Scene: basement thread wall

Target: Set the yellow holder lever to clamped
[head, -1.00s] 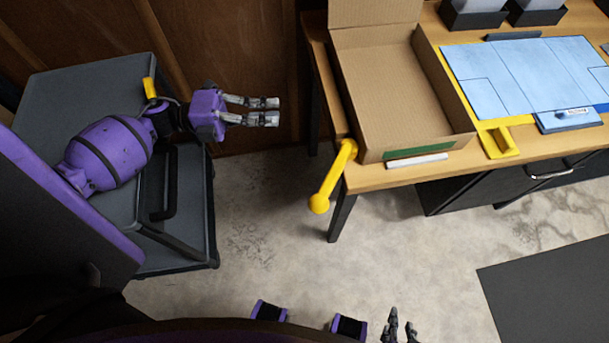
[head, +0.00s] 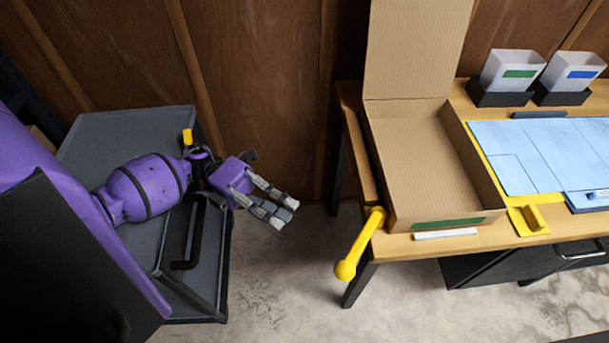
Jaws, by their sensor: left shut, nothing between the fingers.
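The yellow holder lever (head: 359,246) is at the left front corner of the wooden table, beside the open cardboard box. Its upper end meets the table edge, and its round knob hangs down to the left, past the edge. My left gripper (head: 283,213) is to the left of the lever, apart from it. It is shut and empty, its fingers pointing down and right. My right gripper is out of view.
The cardboard box (head: 428,150) stands on the wooden table (head: 405,246) with its lid raised. A yellow tray (head: 529,220) and a blue board (head: 550,145) lie to its right. A grey cart (head: 120,138) is under my left arm. Bare floor lies between cart and table.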

